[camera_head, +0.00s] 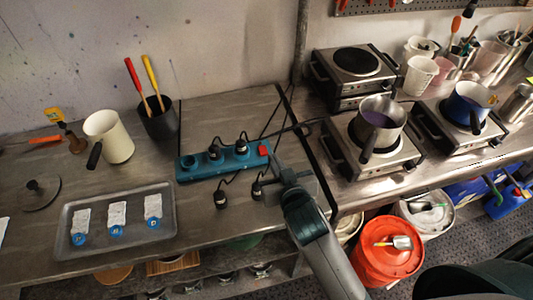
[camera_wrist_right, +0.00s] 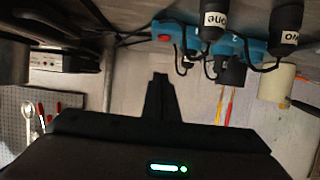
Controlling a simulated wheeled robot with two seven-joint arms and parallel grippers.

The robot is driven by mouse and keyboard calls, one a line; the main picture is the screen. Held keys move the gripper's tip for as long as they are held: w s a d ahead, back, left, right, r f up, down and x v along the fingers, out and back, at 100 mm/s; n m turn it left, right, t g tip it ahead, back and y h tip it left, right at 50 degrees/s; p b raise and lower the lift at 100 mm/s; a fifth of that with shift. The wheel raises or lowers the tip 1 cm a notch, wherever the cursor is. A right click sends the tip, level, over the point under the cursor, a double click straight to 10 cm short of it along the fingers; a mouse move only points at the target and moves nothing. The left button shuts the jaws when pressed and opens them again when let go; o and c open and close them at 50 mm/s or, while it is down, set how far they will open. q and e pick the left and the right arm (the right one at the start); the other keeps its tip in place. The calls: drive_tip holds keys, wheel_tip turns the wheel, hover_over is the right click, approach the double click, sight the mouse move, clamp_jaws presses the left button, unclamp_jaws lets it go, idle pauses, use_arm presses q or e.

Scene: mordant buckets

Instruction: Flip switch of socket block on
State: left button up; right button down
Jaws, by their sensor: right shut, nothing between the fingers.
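The teal socket block (camera_head: 222,161) lies on the metal table with a red switch (camera_head: 263,150) at its right end. Two black plugs (camera_head: 241,146) stand in its sockets, and a socket at the left end is empty. My right gripper (camera_head: 276,158) is shut and empty, its tip just right of the red switch; I cannot tell whether they touch. In the right wrist view, which looks upside down, the gripper's dark fingers (camera_wrist_right: 160,84) point up toward the block (camera_wrist_right: 190,38) and the red switch (camera_wrist_right: 163,37). My left gripper is not in view.
Two black labelled plugs (camera_head: 221,200) are in front of the block, with cords running to it. A metal tray (camera_head: 67,215) with tags lies front left. A white jug (camera_head: 110,136) and a dark pot (camera_head: 160,122) stand behind. Hot plates (camera_head: 345,158) stand to the right.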

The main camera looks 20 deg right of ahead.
drive_tip(key=w, duration=0.1)
drive_tip(key=p, duration=0.4)
hover_over(263, 150)
drive_tip(key=s, duration=0.4)
wheel_tip(263, 150, down, 3)
wheel_tip(263, 150, down, 3)
drive_tip(key=shift+d+f+p, duration=0.1)
drive_tip(key=shift+p, duration=0.2)
drive_tip(key=shift+f, duration=0.65)
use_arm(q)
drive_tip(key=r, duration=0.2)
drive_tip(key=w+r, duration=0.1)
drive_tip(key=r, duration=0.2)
